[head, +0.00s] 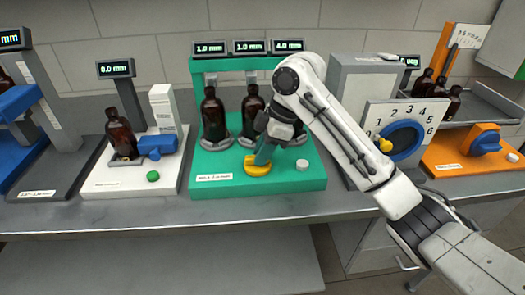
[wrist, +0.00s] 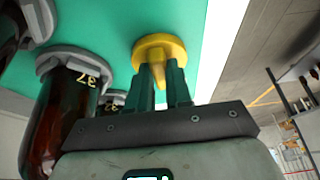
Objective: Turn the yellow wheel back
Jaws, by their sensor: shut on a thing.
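The yellow wheel (head: 257,166) lies flat on the front of the green station's base (head: 228,190). It also shows in the wrist view as a yellow disc (wrist: 150,47) with a raised grip. My gripper (head: 263,153) reaches down to it from above. In the wrist view my gripper's dark green fingers (wrist: 163,78) are shut on the wheel's raised grip, which shows partly between them. Several amber bottles (head: 212,114) stand upright in grey holders behind the wheel. The displays (head: 209,48) above them read 1.0, 1.0 and 4.0 mm. My arm hides part of the station's right side.
A white knob (head: 302,164) sits right of the wheel. A numbered dial panel (head: 403,131) and an orange station (head: 472,160) stand at right. The bench front strip is clear.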

